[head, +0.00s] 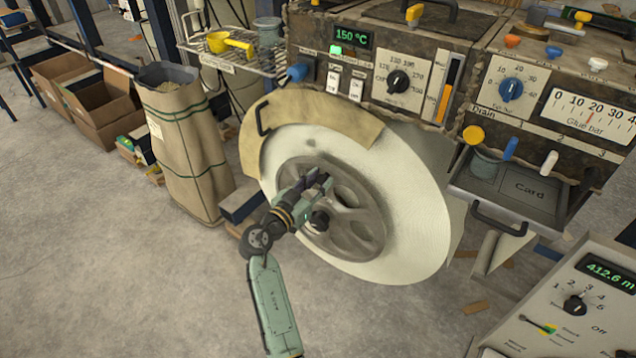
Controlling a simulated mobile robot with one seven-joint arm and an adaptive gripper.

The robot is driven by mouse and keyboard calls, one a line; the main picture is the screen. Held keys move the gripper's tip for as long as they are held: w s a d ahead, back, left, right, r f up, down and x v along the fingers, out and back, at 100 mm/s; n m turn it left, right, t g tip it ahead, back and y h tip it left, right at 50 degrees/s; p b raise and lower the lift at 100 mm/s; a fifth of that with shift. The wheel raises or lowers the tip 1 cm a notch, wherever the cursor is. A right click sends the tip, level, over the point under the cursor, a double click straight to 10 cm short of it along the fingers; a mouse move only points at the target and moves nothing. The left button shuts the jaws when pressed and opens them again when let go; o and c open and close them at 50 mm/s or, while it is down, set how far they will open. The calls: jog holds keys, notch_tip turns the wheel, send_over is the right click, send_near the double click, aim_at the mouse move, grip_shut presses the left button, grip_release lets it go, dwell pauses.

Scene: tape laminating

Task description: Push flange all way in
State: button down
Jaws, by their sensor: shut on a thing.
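The flange (367,227) is a round grey metal wheel with openings between its spokes. It lies against the near face of the large white roll (412,210), low in the middle of the head view. Any gap between flange and roll is too small to tell. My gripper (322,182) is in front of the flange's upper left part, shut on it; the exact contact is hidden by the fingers.
A tan curved guard (300,125) covers the roll's upper left. The machine panel with a 150 °C display (351,37) is above. A sack (183,150) and cardboard boxes (95,92) stand left. A drawer handle (499,220) juts out right. The floor at lower left is clear.

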aim_at(327, 173)
jog(key=b+x, duration=0.2)
jog(key=x, duration=0.1)
jog(key=shift+w+d+f+b, duration=0.15)
jog(key=shift+w+b, duration=0.15)
jog(key=shift+w+d, duration=0.15)
jog(key=shift+r, duration=0.3)
jog(key=c, duration=1.3)
grip_release()
jog(key=shift+f, duration=0.1)
jog(key=v, duration=1.2)
